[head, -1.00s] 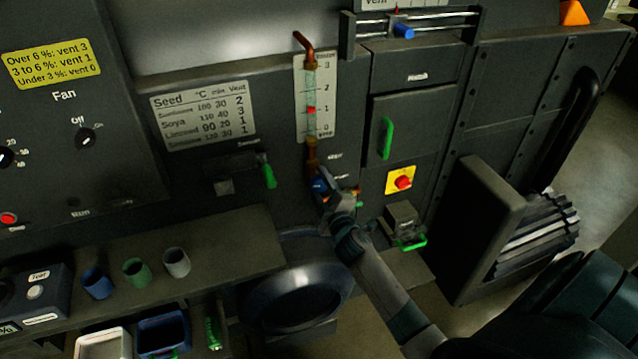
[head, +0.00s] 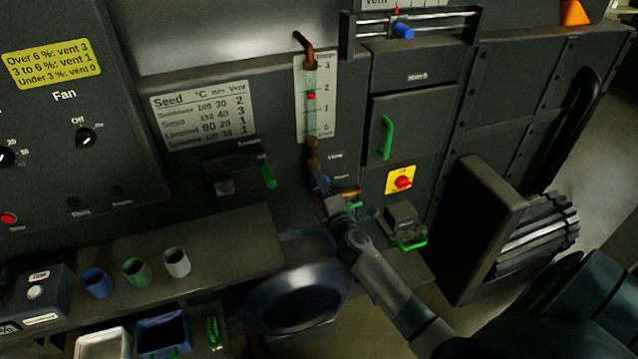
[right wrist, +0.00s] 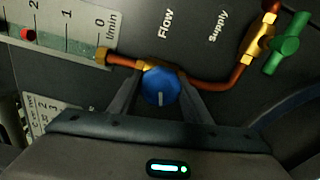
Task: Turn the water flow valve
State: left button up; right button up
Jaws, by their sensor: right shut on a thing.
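The water flow valve is a blue round knob (right wrist: 162,88) with a pale mark, under the word Flow. My right gripper (right wrist: 160,76) is shut on it, one finger at each side; in the head view the gripper (head: 320,184) largely hides the knob. A flow gauge (head: 326,112) marked 0 to 3 stands above the valve. Its red float (head: 311,95) sits between 1 and 2, nearer 2. My left gripper is not in view.
A green supply handle (right wrist: 288,43) on the copper pipe (right wrist: 215,86) is close to the knob. A red switch (head: 403,182) on a yellow plate and a green door handle (head: 387,138) are to the right. A round dark pan (head: 296,300) lies below.

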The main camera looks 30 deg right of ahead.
jog(key=shift+f, duration=0.1)
jog(key=o, duration=1)
jog(key=shift+o, duration=0.2)
jog(key=shift+s, duration=0.15)
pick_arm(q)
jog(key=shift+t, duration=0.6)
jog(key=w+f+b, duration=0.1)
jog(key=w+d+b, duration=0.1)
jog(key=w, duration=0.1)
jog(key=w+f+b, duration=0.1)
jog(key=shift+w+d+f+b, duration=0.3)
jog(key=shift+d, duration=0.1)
pick_arm(e)
jog(key=v, duration=1.7)
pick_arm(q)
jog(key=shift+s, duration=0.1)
pick_arm(e)
jog(key=shift+s, duration=0.1)
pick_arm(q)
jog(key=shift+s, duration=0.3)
